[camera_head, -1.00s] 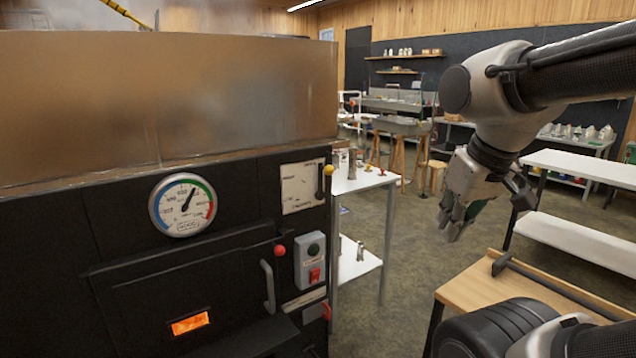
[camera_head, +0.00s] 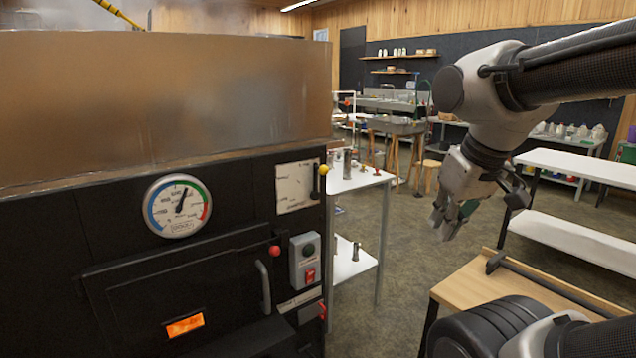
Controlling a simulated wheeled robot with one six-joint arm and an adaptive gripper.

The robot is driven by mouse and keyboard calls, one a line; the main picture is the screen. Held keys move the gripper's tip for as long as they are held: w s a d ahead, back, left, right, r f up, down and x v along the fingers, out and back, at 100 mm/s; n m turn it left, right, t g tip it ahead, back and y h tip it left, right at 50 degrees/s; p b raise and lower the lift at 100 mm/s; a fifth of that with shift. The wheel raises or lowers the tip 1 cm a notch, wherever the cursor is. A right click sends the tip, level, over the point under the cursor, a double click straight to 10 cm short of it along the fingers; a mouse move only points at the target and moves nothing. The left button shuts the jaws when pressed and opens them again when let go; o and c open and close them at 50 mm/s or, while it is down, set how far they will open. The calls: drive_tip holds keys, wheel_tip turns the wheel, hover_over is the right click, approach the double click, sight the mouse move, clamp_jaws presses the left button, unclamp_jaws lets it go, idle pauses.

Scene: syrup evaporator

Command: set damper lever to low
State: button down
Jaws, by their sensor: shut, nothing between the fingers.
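The damper lever, a dark bar with a yellow knob (camera_head: 323,169), is at the right edge of a pale scale plate (camera_head: 296,188) on the front of the black evaporator (camera_head: 110,240). Its knob is near the top of the plate; the plate's lettering is too small to read. My gripper (camera_head: 439,226) hangs to the right of the lever and well apart from it, over open floor. Its fingers point down and to the left, shut and empty.
A round gauge (camera_head: 178,206), a red knob (camera_head: 274,251), a door handle (camera_head: 263,287) and a switch box (camera_head: 305,261) are on the evaporator front. A white shelf table (camera_head: 352,181) stands right behind it. A wooden bench (camera_head: 462,291) is below my arm.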

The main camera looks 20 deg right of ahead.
drive_tip(key=c, duration=1.9)
unclamp_jaws()
drive_tip(key=o, duration=0.3)
drive_tip(key=shift+w+d+f+g, duration=0.1)
drive_tip(key=shift+f+g, duration=0.2)
drive_tip(key=shift+f, duration=0.05)
drive_tip(key=o, duration=0.5)
drive_tip(key=w+f+g, duration=0.1)
drive_tip(key=f, duration=0.1)
drive_tip(key=d+f+g, duration=0.1)
drive_tip(key=f, duration=0.1)
drive_tip(key=w+f+g, duration=0.1)
drive_tip(key=f, duration=0.1)
drive_tip(key=shift+w+d, duration=0.2)
drive_tip(key=shift+w, duration=0.1)
drive_tip(key=n+t+y, duration=0.4)
drive_tip(key=t+y, duration=0.2)
drive_tip(key=t, duration=1)
approach(327, 170)
drive_tip(key=x, duration=1)
drive_tip(key=shift+w+a, duration=0.1)
drive_tip(key=shift+w, duration=0.05)
drive_tip(key=shift+w+a, duration=0.1)
drive_tip(key=shift+w, duration=0.35)
